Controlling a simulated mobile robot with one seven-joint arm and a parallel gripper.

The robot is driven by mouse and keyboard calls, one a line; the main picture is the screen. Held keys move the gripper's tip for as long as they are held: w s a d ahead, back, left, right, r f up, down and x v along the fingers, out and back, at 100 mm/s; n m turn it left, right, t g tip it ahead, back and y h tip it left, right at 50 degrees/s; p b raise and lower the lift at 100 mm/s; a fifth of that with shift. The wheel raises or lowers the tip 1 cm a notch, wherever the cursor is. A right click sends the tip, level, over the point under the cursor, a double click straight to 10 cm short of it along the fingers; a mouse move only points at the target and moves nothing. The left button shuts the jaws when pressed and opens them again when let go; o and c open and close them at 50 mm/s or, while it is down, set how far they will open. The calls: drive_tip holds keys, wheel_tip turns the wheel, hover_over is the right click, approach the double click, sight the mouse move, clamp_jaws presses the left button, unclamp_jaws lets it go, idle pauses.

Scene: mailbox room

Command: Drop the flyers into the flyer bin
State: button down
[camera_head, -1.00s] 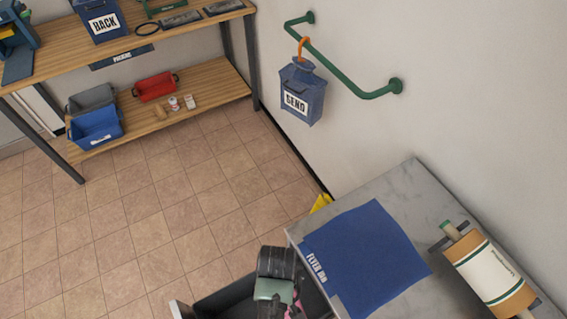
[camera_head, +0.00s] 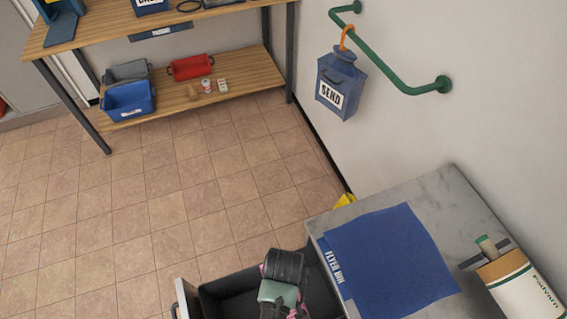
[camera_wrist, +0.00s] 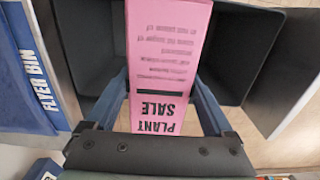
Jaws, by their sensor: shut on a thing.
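A pink flyer (camera_wrist: 168,55) printed "PLANT SALE" is held in my gripper (camera_wrist: 162,82), between its two blue fingers in the wrist view. I cannot tell whether it is one sheet or several. In the head view my gripper (camera_head: 283,290) is over an open dark drawer-like bin (camera_head: 222,299), with only a sliver of pink showing beside it. The bin's dark walls (camera_wrist: 250,55) show on both sides of the flyer in the wrist view. The words "FLYER BIN" are on the edge of a blue mat (camera_head: 395,255) beside the bin.
The grey marble counter (camera_head: 440,190) is right of the bin, with a wrapped roll (camera_head: 518,285) on it. A blue "SEND" box (camera_head: 340,88) hangs from a green wall rail (camera_head: 395,75). A wooden shelf unit (camera_head: 245,75) stands at the back. The tiled floor between is clear.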

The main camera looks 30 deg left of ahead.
unclamp_jaws()
wheel_tip(320, 180, up, 13)
idle(0.5)
